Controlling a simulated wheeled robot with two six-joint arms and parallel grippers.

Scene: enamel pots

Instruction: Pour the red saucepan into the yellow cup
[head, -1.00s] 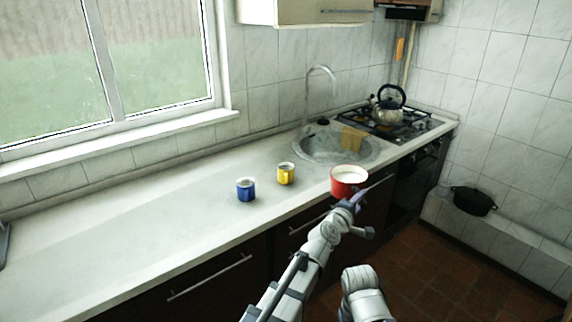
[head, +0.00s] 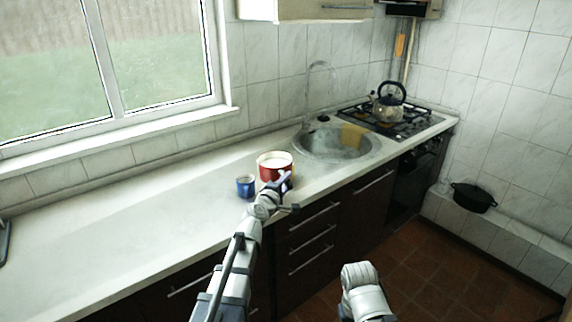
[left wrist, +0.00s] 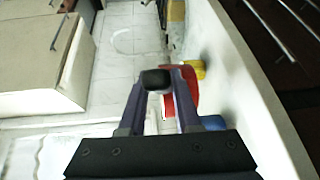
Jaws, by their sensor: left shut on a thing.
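The red saucepan (head: 265,171), with a white interior, is held above the counter in the head view and looks about upright. My left gripper (head: 284,184) is shut on its dark handle (left wrist: 155,80), which shows between the fingers in the left wrist view. The yellow cup (left wrist: 201,69) shows partly beside the saucepan (left wrist: 187,88) in the left wrist view. In the head view the saucepan and gripper hide it. I cannot tell how high the saucepan is over the cup. My right gripper is not in view; only part of that arm shows.
A blue cup (head: 245,186) stands on the counter (head: 120,235), just left of the saucepan. The sink (head: 335,146) with its tap and yellow cloth (head: 353,135) lies to the right, then the hob with a kettle (head: 389,102).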

